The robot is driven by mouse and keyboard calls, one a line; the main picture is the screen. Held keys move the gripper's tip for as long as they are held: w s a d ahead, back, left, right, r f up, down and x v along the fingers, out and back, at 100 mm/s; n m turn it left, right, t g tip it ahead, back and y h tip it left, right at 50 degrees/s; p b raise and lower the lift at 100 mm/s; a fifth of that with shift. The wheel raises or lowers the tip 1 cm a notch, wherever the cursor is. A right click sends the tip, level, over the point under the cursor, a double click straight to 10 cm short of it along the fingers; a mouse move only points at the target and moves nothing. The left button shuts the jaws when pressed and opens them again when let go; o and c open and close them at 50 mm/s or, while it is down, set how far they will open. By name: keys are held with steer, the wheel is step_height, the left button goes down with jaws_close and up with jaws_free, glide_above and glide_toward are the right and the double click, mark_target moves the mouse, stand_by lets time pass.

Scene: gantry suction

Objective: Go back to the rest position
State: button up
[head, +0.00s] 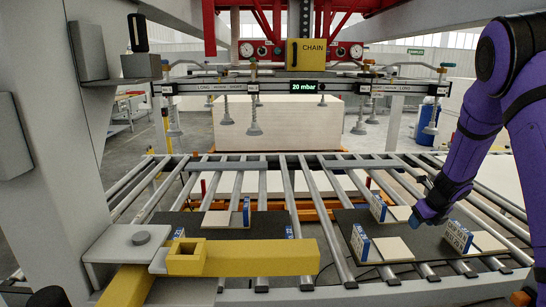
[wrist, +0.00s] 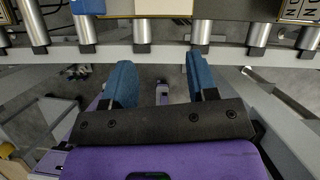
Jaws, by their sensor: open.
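My purple arm comes in from the right side of the head view and bends down over the right part of the roller conveyor (head: 318,190). Its end is near the right dark mat (head: 400,232), and the fingers are hard to make out there. In the wrist view my gripper (wrist: 160,72) shows two blue fingers spread apart. They point towards the conveyor's edge rollers, with floor showing between them and nothing held.
Pale tiles with blue tags (head: 383,249) lie on the right mat; another tile (head: 217,219) is on the left mat (head: 264,226). A yellow beam (head: 265,257) crosses the front left. Suction cups (head: 254,128) hang from the gantry bar. A pale stack (head: 275,125) stands behind.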

steer(key=s+a+r+n+y, duration=0.1)
steer(key=s+a+r+n, duration=0.65)
steer(key=r, duration=0.35)
steer(key=s+a+r+n+y, duration=0.1)
steer(key=s+a+r+n, duration=0.5)
steer(key=s+r+n, duration=0.4)
steer(key=s+a+r+n+h, duration=0.1)
steer(key=s+r+n, duration=0.2)
steer(key=s+n, duration=0.5)
steer(key=s+a+r+n+h, duration=0.1)
steer(key=s+r+n, duration=0.3)
steer(key=s+n, duration=0.4)
steer(key=s+a, duration=0.1)
steer(key=s, duration=0.5)
steer(key=shift+h, duration=0.3)
